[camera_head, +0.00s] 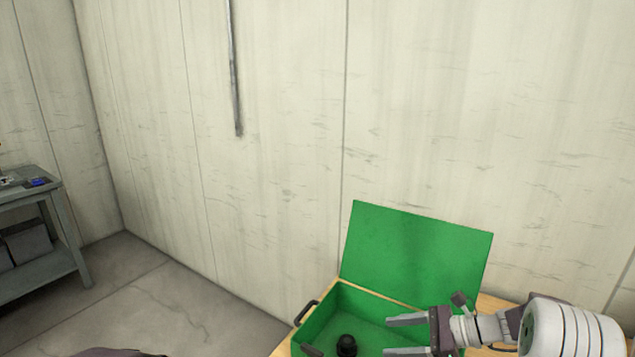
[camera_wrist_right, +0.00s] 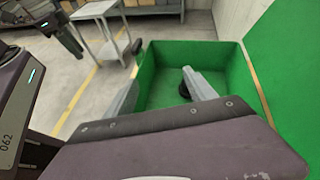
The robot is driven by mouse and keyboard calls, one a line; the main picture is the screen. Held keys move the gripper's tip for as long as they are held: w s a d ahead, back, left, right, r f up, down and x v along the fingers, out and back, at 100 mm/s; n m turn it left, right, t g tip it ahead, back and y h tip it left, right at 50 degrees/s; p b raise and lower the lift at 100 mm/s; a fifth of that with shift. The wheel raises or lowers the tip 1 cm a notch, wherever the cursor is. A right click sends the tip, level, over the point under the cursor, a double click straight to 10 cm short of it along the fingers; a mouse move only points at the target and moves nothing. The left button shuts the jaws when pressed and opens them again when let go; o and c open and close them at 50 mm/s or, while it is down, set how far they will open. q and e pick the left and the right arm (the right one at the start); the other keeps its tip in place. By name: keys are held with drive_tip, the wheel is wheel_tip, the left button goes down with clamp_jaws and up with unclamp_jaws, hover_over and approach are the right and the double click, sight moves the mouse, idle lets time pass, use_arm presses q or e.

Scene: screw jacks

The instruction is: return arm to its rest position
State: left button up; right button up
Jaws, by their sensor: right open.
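My right gripper (camera_head: 390,336) comes in from the right in the head view. Its two grey fingers are apart with nothing between them, over the right part of an open green case (camera_head: 415,250). In the right wrist view the spread fingers of this gripper (camera_wrist_right: 160,92) show against the green case (camera_wrist_right: 220,54). A small black rounded object (camera_head: 346,345) is inside the case, left of the fingers and apart from them. It is partly hidden behind a finger in the right wrist view (camera_wrist_right: 184,92). Part of my left arm seems to show at the upper left there; its jaws are unclear.
The case stands on a wooden-topped table (camera_head: 497,305), lid raised at the back, with a dark handle (camera_head: 305,313) on its left side. A pale wall rises behind. A grey shelf table (camera_head: 40,240) stands far left, with open floor between.

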drive_tip(key=s+a+f+n+g+h+b, duration=0.3)
drive_tip(key=s+a+f+n, duration=0.15)
drive_tip(key=s, duration=0.35)
drive_tip(key=s+a+f+n+g+h+b, duration=0.25)
drive_tip(key=s+a+f+n, duration=0.2)
drive_tip(key=s, duration=0.25)
drive_tip(key=s+d+f+n+t+h, duration=0.1)
drive_tip(key=d+n+h, duration=0.1)
drive_tip(key=d+n, duration=0.1)
drive_tip(key=s+d+f+n+h+p, duration=0.1)
drive_tip(key=s+d+n+h, duration=0.1)
drive_tip(key=d+n, duration=0.1)
drive_tip(key=s+d+f+n+t+h, duration=0.1)
drive_tip(key=d+f+n+h, duration=0.1)
drive_tip(key=n, duration=0.3)
drive_tip(key=shift+s+d+f+t+h, duration=0.1)
drive_tip(key=shift+s+d+t+h, duration=0.2)
drive_tip(key=shift+d, duration=0.4)
wheel_tip(320, 180, up, 10)
drive_tip(key=p, duration=1)
drive_tip(key=shift+p, duration=0.3)
